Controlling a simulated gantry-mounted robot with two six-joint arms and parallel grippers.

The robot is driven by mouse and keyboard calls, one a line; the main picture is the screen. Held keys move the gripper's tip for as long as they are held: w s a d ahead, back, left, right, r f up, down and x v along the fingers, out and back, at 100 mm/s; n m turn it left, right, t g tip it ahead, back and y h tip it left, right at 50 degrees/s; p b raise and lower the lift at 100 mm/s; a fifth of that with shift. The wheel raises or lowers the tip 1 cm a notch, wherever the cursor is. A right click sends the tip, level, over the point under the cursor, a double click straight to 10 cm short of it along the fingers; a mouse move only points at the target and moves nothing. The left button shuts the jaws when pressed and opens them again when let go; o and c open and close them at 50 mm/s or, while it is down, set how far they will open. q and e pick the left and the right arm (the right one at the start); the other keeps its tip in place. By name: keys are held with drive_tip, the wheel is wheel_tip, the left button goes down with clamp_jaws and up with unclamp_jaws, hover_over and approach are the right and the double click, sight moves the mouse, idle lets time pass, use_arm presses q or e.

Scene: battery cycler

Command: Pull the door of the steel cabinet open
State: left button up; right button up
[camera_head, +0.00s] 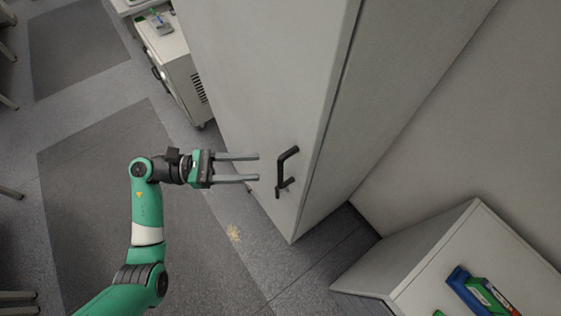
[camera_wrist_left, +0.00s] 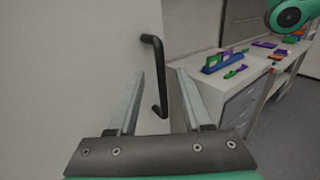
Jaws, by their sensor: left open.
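The steel cabinet (camera_head: 262,75) is tall and pale grey, and its door looks shut. A black bar handle (camera_head: 281,172) stands out from the door near its right edge. My left gripper (camera_head: 258,168) is open, with its two fingers pointing at the handle and a small gap in front of it. In the left wrist view the handle (camera_wrist_left: 158,75) shows upright ahead of the open left gripper (camera_wrist_left: 151,75), between the fingers' lines. I cannot tell the exact distance to it. My right gripper is not seen.
A white cart-like unit (camera_head: 178,60) stands left of the cabinet. A white counter (camera_head: 480,255) with blue and green items is at the lower right; in the left wrist view a bench (camera_wrist_left: 240,80) holds coloured racks. The floor (camera_head: 100,190) left of the door is clear.

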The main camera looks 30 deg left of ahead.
sight(281, 166)
use_arm(q)
drive_tip(key=p+x, duration=0.1)
drive_tip(key=x, duration=0.6)
drive_tip(key=shift+w+d, duration=0.15)
drive_tip(key=shift+d, duration=0.1)
clamp_jaws()
idle(1.0)
